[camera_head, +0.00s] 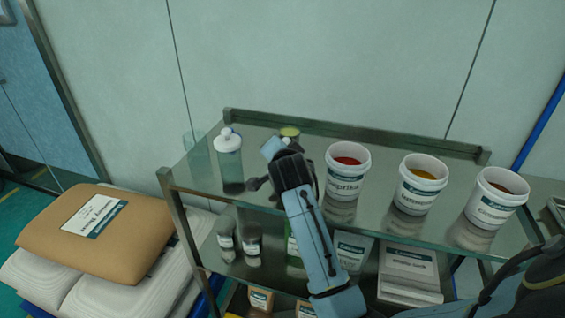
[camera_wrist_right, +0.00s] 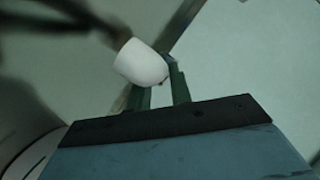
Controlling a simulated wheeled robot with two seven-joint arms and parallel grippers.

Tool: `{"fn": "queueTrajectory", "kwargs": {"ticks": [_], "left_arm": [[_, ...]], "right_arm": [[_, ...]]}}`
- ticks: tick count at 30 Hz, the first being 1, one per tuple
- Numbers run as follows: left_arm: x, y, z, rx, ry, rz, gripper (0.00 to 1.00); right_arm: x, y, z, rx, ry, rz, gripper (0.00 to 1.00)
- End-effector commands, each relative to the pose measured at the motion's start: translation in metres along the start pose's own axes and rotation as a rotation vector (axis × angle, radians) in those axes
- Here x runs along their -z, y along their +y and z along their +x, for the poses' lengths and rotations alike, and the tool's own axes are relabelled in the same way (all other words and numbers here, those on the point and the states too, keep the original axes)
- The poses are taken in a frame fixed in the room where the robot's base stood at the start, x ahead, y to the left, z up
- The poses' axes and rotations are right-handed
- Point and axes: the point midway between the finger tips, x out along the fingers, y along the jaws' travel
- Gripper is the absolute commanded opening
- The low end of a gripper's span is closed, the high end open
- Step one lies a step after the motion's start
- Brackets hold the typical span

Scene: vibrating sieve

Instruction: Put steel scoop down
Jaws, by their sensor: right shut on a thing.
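My right gripper (camera_head: 274,152) is over the glass top shelf (camera_head: 300,205), left of the paprika tub. In the head view I cannot make out the scoop clearly behind the gripper. My left gripper is not in view.
A white-capped bottle (camera_head: 229,160) stands left of my gripper. The paprika tub (camera_head: 346,178), a yellow-filled tub (camera_head: 418,190) and another tub (camera_head: 490,205) stand to the right. A raised rail (camera_head: 400,142) runs along the back. Sacks (camera_head: 95,235) lie at left.

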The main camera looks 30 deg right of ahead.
Motion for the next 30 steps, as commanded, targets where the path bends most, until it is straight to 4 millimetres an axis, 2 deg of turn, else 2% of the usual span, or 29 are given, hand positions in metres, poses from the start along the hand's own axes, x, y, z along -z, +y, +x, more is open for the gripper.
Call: {"fn": "queueTrajectory", "kwargs": {"ticks": [1,5,18,19,23,30], "left_arm": [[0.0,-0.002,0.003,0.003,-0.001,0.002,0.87],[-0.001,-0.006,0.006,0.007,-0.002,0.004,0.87],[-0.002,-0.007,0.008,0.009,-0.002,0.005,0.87],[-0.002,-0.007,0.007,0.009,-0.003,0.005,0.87],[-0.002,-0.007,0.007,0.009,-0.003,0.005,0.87],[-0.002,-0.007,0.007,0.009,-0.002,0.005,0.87]], "right_arm": [[-0.007,0.009,0.004,-0.003,-0.001,-0.003,0.0],[-0.017,0.018,0.01,-0.001,0.001,-0.002,0.0],[-0.021,0.022,0.012,0.0,0.001,0.0,0.0],[-0.021,0.022,0.012,0.0,0.001,0.0,0.25],[-0.02,0.022,0.012,0.0,0.0,0.0,0.42],[-0.02,0.022,0.012,-0.002,0.0,-0.001,0.43]]}}
